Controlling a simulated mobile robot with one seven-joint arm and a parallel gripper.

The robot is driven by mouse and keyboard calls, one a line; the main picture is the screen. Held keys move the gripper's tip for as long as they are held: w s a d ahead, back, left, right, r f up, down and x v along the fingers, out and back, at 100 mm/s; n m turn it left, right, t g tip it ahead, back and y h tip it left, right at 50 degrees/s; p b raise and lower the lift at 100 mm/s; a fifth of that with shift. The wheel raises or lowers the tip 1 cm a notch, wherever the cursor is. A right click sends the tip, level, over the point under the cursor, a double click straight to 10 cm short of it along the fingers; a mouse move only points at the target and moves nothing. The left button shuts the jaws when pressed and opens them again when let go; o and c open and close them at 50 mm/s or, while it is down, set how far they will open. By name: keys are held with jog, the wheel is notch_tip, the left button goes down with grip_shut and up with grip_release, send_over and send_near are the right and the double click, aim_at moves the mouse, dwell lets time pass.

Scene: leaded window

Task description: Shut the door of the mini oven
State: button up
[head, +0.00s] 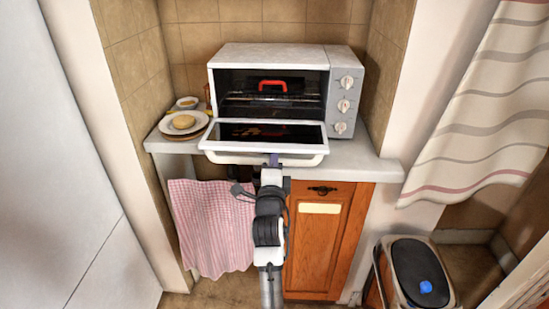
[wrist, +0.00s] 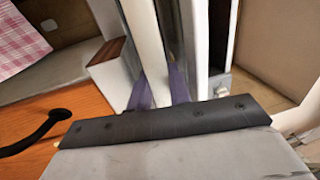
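The white mini oven (head: 268,56) stands on the counter, its front facing me. Its door (head: 264,133) is open, folded down and out toward me, with its dark glass inner side showing. The white door handle (head: 228,159) runs along the door's near edge. My gripper (head: 273,162) is at the middle of this handle. In the wrist view, the handle (wrist: 147,40) passes between the two purple fingers of my gripper (wrist: 160,88), which sit close against it on both sides. The fingertips are partly hidden in the head view.
A red-handled thing (head: 272,85) is inside the oven. Plates with food (head: 183,123) stand on the counter (head: 360,160) left of the oven. A pink checked towel (head: 212,225) hangs below, beside a wooden cabinet door (head: 328,240). A bin (head: 420,272) stands at lower right.

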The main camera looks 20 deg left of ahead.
jog(key=shift+w, duration=0.15)
jog(key=shift+c, duration=0.4)
grip_shut()
jog(key=shift+a+r, duration=0.1)
